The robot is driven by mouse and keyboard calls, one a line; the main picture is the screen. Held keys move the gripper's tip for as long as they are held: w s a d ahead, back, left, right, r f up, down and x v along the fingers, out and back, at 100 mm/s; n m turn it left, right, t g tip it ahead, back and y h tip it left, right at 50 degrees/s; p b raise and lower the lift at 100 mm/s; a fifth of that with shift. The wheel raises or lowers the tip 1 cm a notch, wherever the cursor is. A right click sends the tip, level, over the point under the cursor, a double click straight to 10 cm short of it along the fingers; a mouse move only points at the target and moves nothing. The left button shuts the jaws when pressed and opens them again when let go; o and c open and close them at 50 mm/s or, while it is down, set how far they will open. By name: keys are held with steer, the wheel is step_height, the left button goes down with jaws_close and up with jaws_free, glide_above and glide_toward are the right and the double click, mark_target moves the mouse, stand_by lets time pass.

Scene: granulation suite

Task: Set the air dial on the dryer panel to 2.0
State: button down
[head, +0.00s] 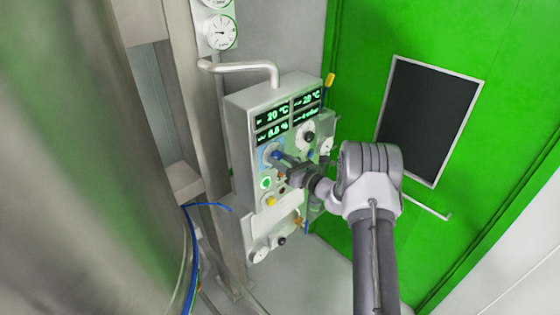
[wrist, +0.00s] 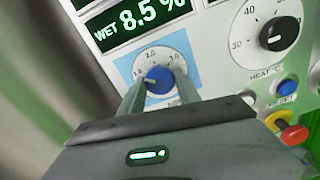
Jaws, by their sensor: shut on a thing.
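The air dial is a blue knob (wrist: 158,80) on a round white scale in a light blue square, in the wrist view. The scale shows 2.0 at the top and 3.0 at upper right, with a blurred lower number at left. The knob's white mark points left, near that lower number, away from 2.0. My gripper (wrist: 159,77) is shut on the knob, one finger on each side. The fingers hide the lower scale and part of the label. In the head view, my gripper (head: 284,164) reaches the blue knob (head: 275,154) on the grey dryer panel (head: 246,118).
A black heat knob (wrist: 278,33), a blue reset button (wrist: 287,85) and a red and yellow button (wrist: 293,132) lie to the right. Green-lit displays (head: 271,133) sit above. A pipe (head: 240,67) meets the panel top. A steel vessel (head: 80,180) fills the left.

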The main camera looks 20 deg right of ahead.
steer(key=m+b, duration=0.1)
steer(key=m, duration=0.9)
steer(key=shift+m+p, duration=0.3)
stand_by(0.4)
steer(key=c, duration=0.9)
jaws_free()
steer(key=shift+o, duration=0.2)
steer(key=shift+s, duration=0.1)
steer(key=b+v, duration=0.2)
steer(key=v, duration=1.5)
